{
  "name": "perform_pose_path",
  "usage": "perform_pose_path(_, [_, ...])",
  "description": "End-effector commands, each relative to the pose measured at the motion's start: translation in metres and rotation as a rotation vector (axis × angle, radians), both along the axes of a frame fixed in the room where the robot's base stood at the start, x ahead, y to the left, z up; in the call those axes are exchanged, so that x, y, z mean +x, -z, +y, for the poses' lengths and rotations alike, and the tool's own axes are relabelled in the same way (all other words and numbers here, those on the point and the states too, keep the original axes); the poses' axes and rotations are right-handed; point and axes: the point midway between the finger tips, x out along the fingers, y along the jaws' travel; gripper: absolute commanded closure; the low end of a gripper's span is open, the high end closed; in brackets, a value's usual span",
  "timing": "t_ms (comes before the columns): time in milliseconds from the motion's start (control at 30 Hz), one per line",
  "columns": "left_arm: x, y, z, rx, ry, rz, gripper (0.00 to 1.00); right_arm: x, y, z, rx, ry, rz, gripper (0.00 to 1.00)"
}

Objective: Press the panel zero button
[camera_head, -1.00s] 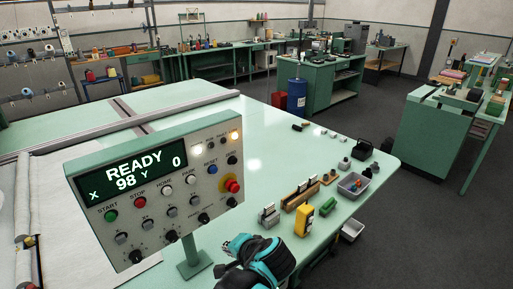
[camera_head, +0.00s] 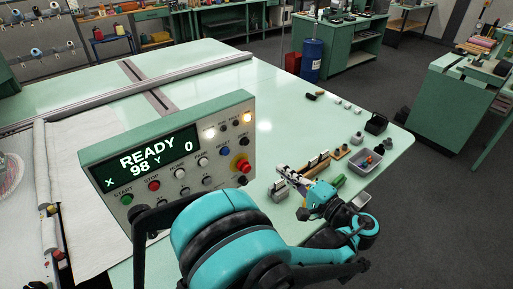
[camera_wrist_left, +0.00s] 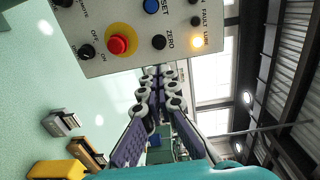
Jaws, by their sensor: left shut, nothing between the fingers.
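The green-framed control panel (camera_head: 170,160) stands on the table, its display reading READY, X 98, Y 0. The dark zero button (camera_head: 246,143) sits at the upper right of its face, beside the blue reset button (camera_head: 225,152) and above the red emergency knob (camera_head: 243,166). In the left wrist view, the black zero button (camera_wrist_left: 158,42) is next to its ZERO label. My left gripper (camera_head: 282,172) is shut and empty, to the right of the panel. In the wrist view its fingertips (camera_wrist_left: 158,72) appear just below the panel's edge, apart from the button. My right gripper is not seen.
My left arm covers the panel's lower part. Near the gripper are a grey bin (camera_head: 352,166), wooden holders (camera_head: 318,163) and a yellow block (camera_wrist_left: 55,169).

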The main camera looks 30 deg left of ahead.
Motion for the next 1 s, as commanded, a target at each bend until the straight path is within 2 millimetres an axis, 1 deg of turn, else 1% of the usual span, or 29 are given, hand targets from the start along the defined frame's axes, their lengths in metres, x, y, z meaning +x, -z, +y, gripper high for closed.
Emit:
perform_pose_path(167, [0.004, 0.0, 0.013, -0.001, -0.003, 0.0, 1.0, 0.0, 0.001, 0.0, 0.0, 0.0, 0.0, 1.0])
perform_pose_path(267, [0.01, 0.001, 0.029, -0.001, -0.005, 0.0, 1.0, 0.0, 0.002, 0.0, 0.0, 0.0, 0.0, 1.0])
perform_pose_path(600, [0.036, 0.003, 0.096, -0.001, -0.005, 0.0, 1.0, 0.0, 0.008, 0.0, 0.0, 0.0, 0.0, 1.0])
perform_pose_path(700, [0.042, 0.003, 0.111, -0.001, -0.003, 0.0, 1.0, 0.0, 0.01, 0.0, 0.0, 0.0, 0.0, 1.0])
perform_pose_path(800, [0.047, 0.003, 0.122, -0.001, -0.002, 0.0, 1.0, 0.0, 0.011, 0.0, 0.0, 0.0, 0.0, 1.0])
perform_pose_path(1000, [0.051, 0.003, 0.131, -0.001, 0.0, 0.0, 1.0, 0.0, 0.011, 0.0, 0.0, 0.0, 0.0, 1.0])
